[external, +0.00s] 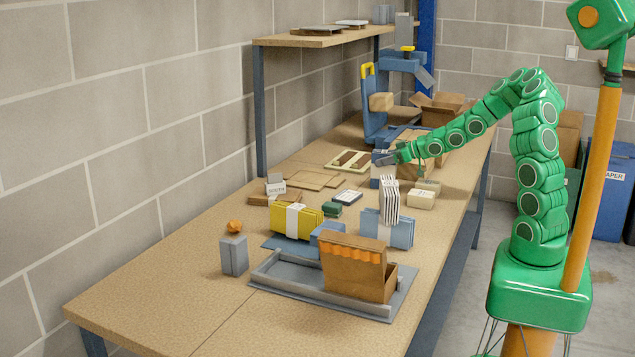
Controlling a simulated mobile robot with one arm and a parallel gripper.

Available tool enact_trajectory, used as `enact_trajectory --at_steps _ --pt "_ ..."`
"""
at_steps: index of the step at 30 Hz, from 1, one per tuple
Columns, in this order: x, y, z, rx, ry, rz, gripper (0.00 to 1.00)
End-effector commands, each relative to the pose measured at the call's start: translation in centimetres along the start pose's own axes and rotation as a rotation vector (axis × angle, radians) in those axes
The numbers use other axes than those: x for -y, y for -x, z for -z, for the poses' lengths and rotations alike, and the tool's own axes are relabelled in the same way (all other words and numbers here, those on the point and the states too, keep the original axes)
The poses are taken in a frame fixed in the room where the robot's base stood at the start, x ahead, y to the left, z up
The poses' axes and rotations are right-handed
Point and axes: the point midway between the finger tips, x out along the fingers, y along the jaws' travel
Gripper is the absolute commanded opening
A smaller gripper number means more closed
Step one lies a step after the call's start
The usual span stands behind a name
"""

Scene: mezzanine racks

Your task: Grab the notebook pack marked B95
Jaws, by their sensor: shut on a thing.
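My gripper (384,160) is at the far end of my green arm, over the middle of the bench. It is shut on a small upright blue pack (377,170); the jaws partly hide it, and I cannot tell whether it touches the bench. A yellow pack with a white band (292,220) stands nearer the front, and a blue-grey pack with a white band (397,232) stands to its right. No B95 mark is legible on any pack at this size.
On the bench (170,285), an open brown box (357,268) sits in a grey tray (283,275). White striped sheets (389,200) rise near the gripper. A blue clamp-like machine (374,110) stands behind. The front left bench is clear.

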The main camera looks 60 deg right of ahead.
Motion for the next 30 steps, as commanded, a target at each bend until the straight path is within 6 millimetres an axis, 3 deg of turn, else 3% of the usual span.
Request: enact_trajectory --at_steps 1,4,14,30 --pt "0.0 0.0 0.0 0.0 0.0 0.0 0.22" --pt "0.0 0.0 0.0 0.0 0.0 0.0 0.09" --pt "0.0 0.1 0.3 0.0 0.001 0.0 0.09" --pt "0.0 2.7 6.4 0.0 0.005 -0.001 0.09"
